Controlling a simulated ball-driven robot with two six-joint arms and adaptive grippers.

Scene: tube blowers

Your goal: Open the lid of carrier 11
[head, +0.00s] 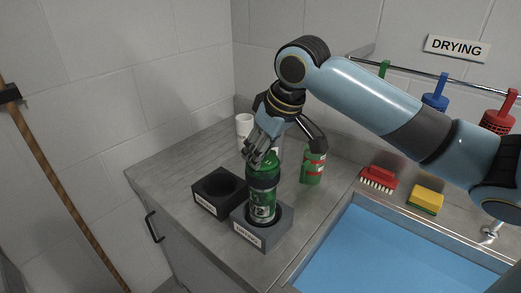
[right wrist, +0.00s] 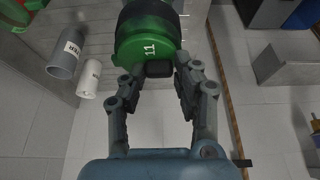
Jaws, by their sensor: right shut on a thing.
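My right gripper (head: 255,150) is at the carrier's top. In the right wrist view, its fingers (right wrist: 157,80) stand on either side of the tab and are shut on the lid at its edge. I cannot tell whether the lid is raised. My left gripper is not in view.
An empty dark holder (head: 213,206) stands left of the carrier. A white cup (head: 244,124) and a green bottle (head: 312,168) stand behind. A red brush (head: 378,179) and a yellow sponge (head: 425,198) lie beyond the blue sink (head: 370,255).

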